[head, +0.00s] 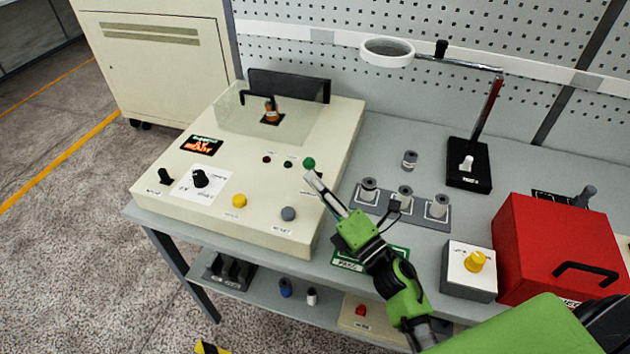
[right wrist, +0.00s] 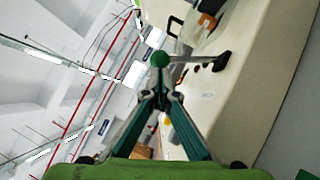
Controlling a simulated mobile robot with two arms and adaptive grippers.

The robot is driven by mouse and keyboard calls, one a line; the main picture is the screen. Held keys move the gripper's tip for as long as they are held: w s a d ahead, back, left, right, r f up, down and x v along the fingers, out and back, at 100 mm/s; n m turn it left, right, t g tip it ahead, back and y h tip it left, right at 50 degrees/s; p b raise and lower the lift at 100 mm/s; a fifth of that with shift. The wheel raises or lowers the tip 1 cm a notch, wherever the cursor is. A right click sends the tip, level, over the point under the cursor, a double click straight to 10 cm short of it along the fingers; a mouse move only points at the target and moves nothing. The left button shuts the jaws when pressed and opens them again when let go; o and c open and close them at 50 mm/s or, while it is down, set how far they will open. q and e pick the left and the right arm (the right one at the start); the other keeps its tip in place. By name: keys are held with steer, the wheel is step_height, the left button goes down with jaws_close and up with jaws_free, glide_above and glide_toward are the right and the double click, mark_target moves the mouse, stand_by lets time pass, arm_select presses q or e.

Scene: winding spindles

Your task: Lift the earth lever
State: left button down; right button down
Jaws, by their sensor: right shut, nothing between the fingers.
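A lever with a round green knob (head: 308,163) stands at the right side of the cream console (head: 270,215). I take it for the earth lever; its label is too small to read. In the right wrist view the green knob (right wrist: 160,60) sits on a grey rod that runs to a dark base (right wrist: 222,62). My right gripper (head: 313,179) is shut and empty, its tips just in front of the knob. In the right wrist view the closed tips (right wrist: 160,93) point at the knob; I cannot tell whether they touch. My left gripper is not in view.
The console also carries a yellow button (head: 239,201), a grey button (head: 289,214), a black rotary knob (head: 200,179) and a clear guard. Right of it are several spindles (head: 405,197), a ring magnifier (head: 387,52), a yellow-button box (head: 474,262) and a red box (head: 550,245).

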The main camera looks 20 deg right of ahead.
mark_target(312, 162)
steer(key=shift+w+d+r+m+h+p, duration=0.15)
steer(key=shift+r+m+p, duration=0.15)
steer(key=shift+p, duration=0.2)
steer(key=shift+w+r+m+h+p, duration=0.15)
steer(key=shift+r+m+p, duration=0.15)
steer(key=shift+p, duration=0.2)
steer(key=shift+w+d+r+p, duration=0.1)
steer(key=shift+d+r+p, duration=0.15)
steer(key=shift+p, duration=0.35)
steer(key=shift+w+d+r+p, duration=0.2)
steer(key=shift+w+r+p, duration=0.2)
steer(key=shift+p, duration=0.05)
steer(key=w+d+r+b, duration=0.1)
steer(key=w+d, duration=0.3)
steer(key=w, duration=0.1)
steer(key=shift+w+r, duration=0.15)
steer(key=shift+w, duration=0.05)
steer(key=shift+d, duration=0.15)
steer(key=shift+r, duration=0.1)
